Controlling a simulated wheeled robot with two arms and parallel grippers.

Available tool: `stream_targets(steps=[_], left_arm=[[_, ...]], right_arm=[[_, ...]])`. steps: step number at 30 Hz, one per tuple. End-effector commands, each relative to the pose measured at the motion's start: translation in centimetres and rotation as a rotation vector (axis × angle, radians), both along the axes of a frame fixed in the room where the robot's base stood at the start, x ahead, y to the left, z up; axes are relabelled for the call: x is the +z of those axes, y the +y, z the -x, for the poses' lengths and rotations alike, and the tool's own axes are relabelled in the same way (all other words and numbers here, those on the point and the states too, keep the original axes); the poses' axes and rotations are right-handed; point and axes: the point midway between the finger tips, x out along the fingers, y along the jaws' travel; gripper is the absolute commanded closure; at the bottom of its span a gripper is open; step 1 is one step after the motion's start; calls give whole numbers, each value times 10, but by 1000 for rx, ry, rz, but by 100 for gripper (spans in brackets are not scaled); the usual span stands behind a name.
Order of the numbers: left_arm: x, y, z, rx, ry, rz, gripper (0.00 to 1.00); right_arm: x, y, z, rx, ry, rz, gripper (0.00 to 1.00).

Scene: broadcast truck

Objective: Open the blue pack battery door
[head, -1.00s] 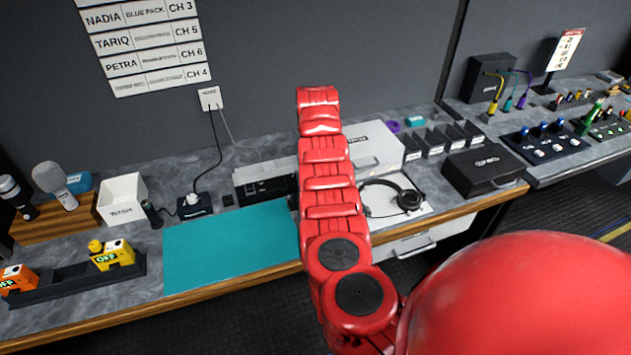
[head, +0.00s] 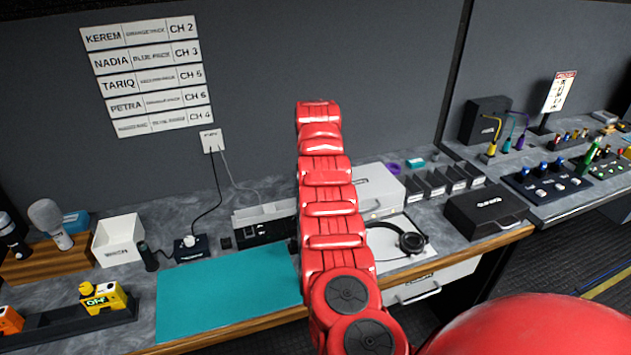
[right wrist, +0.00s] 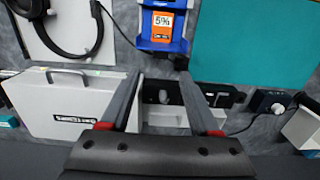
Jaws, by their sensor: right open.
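The blue pack (right wrist: 182,45) shows at the top of the right wrist view, with an orange label reading 5% on it. It lies between the teal mat and the white sheet with the headphones. I cannot make out its battery door. In the head view my red right arm hides the pack. My right gripper (right wrist: 160,84) is open and empty, its two grey fingers apart over a black and white device. The pack is beyond the fingertips, not between them. My left gripper is in neither view.
The teal mat (head: 225,295) is bare. Headphones (head: 411,242) lie on a white sheet beside a white case (head: 378,190). A black case (head: 484,212) stands at the right. Yellow (head: 101,299) and orange (head: 9,321) packs sit in a dark rack at the left.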

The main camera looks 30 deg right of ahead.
Motion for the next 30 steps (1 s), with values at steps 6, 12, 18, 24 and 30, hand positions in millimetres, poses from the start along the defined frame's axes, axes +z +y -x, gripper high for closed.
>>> stream_targets(steps=[6, 12, 18, 24, 30], left_arm=[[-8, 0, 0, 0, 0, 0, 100], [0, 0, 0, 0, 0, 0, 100], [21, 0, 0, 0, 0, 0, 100], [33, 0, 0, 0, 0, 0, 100], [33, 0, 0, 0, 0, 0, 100]], right_arm=[[37, -1, -1, -1, -2, -5, 38], [70, -4, -1, -3, 1, 1, 38], [99, -2, -2, -1, 4, 1, 38], [110, -1, -3, 0, 3, 0, 38], [109, -1, -3, 0, 4, -1, 38]])
